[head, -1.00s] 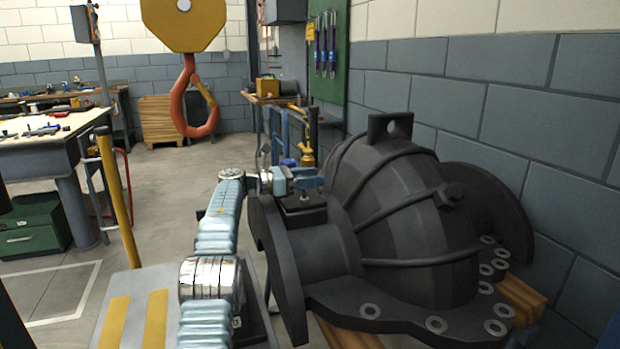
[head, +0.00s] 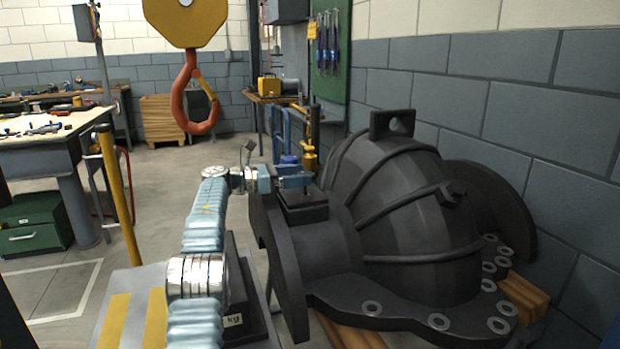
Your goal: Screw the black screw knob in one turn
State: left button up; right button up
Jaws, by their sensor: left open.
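The black split casing (head: 410,225) lies on its side on wooden beams at the right. A square black block (head: 303,212) sits on top of its neck, near the round flange. My left gripper (head: 301,178), with blue fingers, is just above this block. The fingers are open around or beside the top of the block. I cannot make out a screw knob between them; the fingers hide that spot. A small black plug-like part (head: 452,192) sticks out of the casing's side, clear of the gripper. My right gripper is not in view.
A lifting lug (head: 391,124) stands up on the casing. A black weight (head: 247,300) marked kg stands below my left arm, beside the flange.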

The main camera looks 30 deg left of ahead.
pick_arm(q)
jog(key=v, duration=0.9)
jog(key=shift+s+a+b, duration=0.15)
jog(key=shift+s+b, duration=0.05)
jog(key=shift+b, duration=0.15)
